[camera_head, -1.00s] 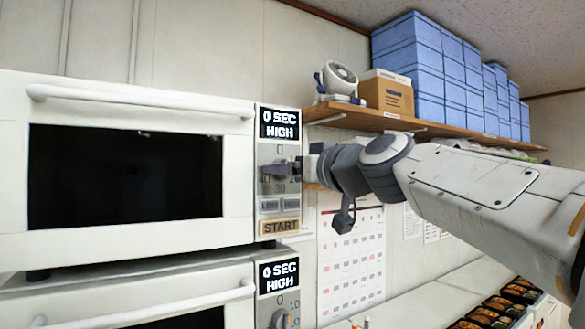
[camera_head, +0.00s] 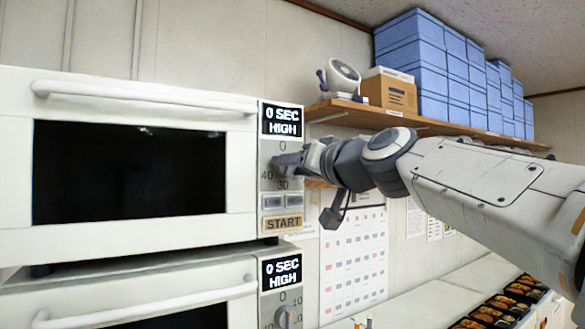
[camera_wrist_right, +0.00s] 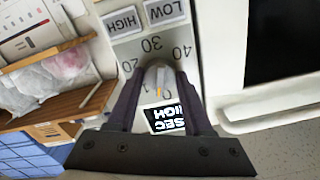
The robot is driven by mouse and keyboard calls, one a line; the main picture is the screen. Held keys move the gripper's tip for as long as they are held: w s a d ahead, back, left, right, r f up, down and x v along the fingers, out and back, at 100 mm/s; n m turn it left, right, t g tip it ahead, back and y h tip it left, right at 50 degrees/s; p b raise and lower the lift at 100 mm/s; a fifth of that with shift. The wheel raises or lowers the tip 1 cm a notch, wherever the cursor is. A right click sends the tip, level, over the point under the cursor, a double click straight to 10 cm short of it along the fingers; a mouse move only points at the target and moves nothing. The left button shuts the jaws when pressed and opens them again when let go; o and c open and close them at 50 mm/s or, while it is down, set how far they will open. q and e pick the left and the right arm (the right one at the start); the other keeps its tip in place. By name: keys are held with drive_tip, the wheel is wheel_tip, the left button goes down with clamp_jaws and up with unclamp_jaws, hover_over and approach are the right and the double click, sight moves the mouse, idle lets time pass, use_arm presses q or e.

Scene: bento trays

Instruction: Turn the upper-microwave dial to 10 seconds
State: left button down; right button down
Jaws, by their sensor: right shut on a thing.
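The upper microwave (camera_head: 130,170) stands on the left in the head view, door closed, its display (camera_head: 283,121) reading "0 SEC HIGH". Its dial sits on the control panel below the display and is mostly hidden by my right gripper (camera_head: 290,160) in the head view. In the right wrist view the dial (camera_wrist_right: 158,78) is between the two fingertips of my right gripper (camera_wrist_right: 156,88), which is shut on it. The orange pointer mark on the dial is near the 0. The START button (camera_head: 283,223) is below the dial. My left gripper is not in view.
A lower microwave (camera_head: 130,295) with its own dial (camera_head: 284,316) is directly underneath. A wooden shelf (camera_head: 420,122) with a fan, a cardboard box and blue boxes (camera_head: 420,70) is above my right arm. Bento trays (camera_head: 500,305) lie on the counter at lower right.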

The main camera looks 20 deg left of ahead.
drive_tip(key=shift+r+m, duration=0.1)
drive_tip(key=shift+m, duration=3.7)
drive_tip(key=shift+c, duration=1.6)
unclamp_jaws()
